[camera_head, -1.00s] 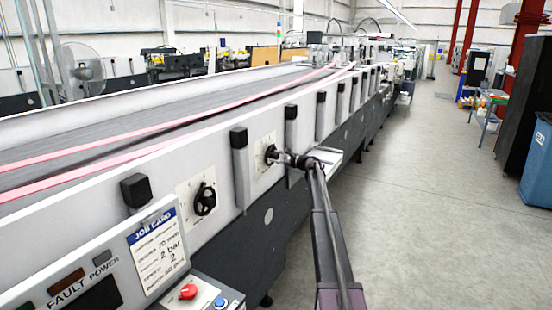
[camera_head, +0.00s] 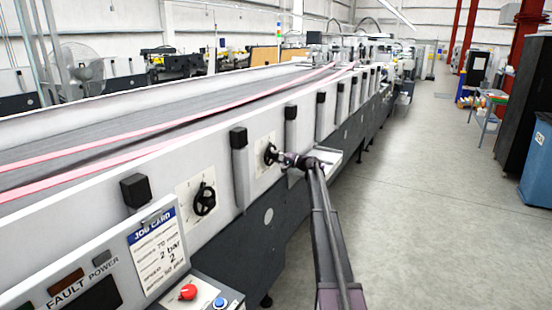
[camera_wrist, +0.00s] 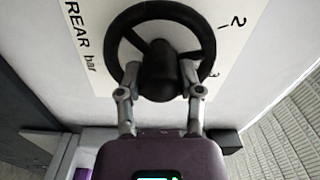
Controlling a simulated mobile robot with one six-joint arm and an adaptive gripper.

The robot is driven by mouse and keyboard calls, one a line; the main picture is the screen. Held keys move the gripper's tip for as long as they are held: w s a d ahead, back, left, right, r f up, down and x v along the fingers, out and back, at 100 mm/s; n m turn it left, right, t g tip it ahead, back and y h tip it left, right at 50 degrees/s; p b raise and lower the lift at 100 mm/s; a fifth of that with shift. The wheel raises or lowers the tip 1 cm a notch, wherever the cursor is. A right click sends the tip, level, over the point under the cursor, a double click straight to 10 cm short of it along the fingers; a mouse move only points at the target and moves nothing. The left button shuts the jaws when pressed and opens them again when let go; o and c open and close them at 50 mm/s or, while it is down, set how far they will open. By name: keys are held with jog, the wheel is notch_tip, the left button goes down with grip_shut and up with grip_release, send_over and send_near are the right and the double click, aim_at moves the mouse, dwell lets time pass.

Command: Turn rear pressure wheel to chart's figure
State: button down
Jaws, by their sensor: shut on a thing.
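The rear pressure wheel (camera_wrist: 117,38) is a black handwheel with a dark hub on a white plate (camera_wrist: 80,12) marked "REAR bar". The figures 2 and 3 show at the plate's right side in the wrist view. My gripper (camera_wrist: 158,88) is shut on the wheel's near part, one finger on each side of the hub. In the head view the wheel (camera_head: 270,153) is on the machine's side, with my gripper (camera_head: 285,158) against it. The job card (camera_head: 158,252) reads "2 bar" on one line; its smaller lines are hard to read. The wheel's pointer is not clear.
A second black handwheel (camera_head: 204,199) is on its own plate nearer the camera. Dark blocks (camera_head: 239,138) stick out along the machine side. A control panel with a red knob (camera_head: 188,292) stands in front. The floor (camera_head: 430,200) to the right is clear.

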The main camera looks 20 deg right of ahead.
jog(key=shift+w+n, duration=0.15)
jog(key=shift+n, duration=1.05)
jog(key=shift+c, duration=1.4)
grip_release()
jog(key=shift+a+r, duration=0.1)
jog(key=v, duration=1.2)
